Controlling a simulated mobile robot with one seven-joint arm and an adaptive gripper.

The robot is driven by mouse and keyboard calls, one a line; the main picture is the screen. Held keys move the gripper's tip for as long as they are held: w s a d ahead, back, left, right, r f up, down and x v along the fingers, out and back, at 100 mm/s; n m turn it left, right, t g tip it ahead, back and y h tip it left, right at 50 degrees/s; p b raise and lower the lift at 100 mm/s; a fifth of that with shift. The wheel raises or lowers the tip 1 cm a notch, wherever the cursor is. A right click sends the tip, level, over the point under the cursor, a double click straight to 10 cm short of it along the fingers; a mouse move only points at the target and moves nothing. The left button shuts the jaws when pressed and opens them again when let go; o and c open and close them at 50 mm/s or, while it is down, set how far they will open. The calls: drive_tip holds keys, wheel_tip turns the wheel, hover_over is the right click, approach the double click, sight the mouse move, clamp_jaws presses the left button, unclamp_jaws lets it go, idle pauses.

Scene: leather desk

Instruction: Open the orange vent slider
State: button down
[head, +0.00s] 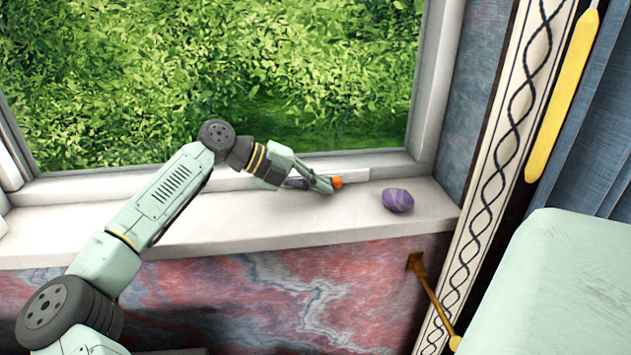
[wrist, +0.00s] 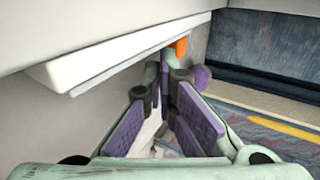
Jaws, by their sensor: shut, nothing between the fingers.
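The orange vent slider (head: 337,182) is a small orange knob at the white vent strip (head: 356,175) along the bottom of the window frame. My gripper (head: 327,185) is shut and empty, with its tips right beside the slider's left side in the head view. I cannot tell whether they touch it. In the wrist view the orange slider (wrist: 181,46) shows just beyond and above my fingertips (wrist: 165,72), partly hidden by them. The white vent strip (wrist: 120,58) runs above and left of the fingers there.
A purple stone (head: 397,200) lies on the white windowsill (head: 290,218), right of the slider; it also shows behind the fingers in the wrist view (wrist: 201,77). The sill left of my gripper is clear. A patterned trim (head: 500,160) and blue curtain (head: 605,130) stand at the right.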

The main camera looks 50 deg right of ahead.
drive_tip(key=s+d, duration=0.3)
drive_tip(key=d, duration=0.1)
drive_tip(key=shift+s+d, duration=0.2)
drive_tip(key=shift+s, duration=0.15)
drive_tip(key=shift+w+a, duration=0.1)
drive_tip(key=shift+w+a, duration=0.2)
drive_tip(key=shift+a, duration=0.05)
drive_tip(key=w+a, duration=0.2)
drive_tip(key=a, duration=0.1)
drive_tip(key=w+a, duration=0.1)
drive_tip(key=shift+w+a+r+b, duration=0.15)
drive_tip(key=shift+w+r+b, duration=0.15)
drive_tip(key=shift+w+r, duration=0.1)
drive_tip(key=b+v, duration=0.1)
drive_tip(key=v, duration=0.5)
drive_tip(key=shift+a+r, duration=0.2)
drive_tip(key=shift+r, duration=0.2)
drive_tip(key=shift+w+a+r, duration=0.2)
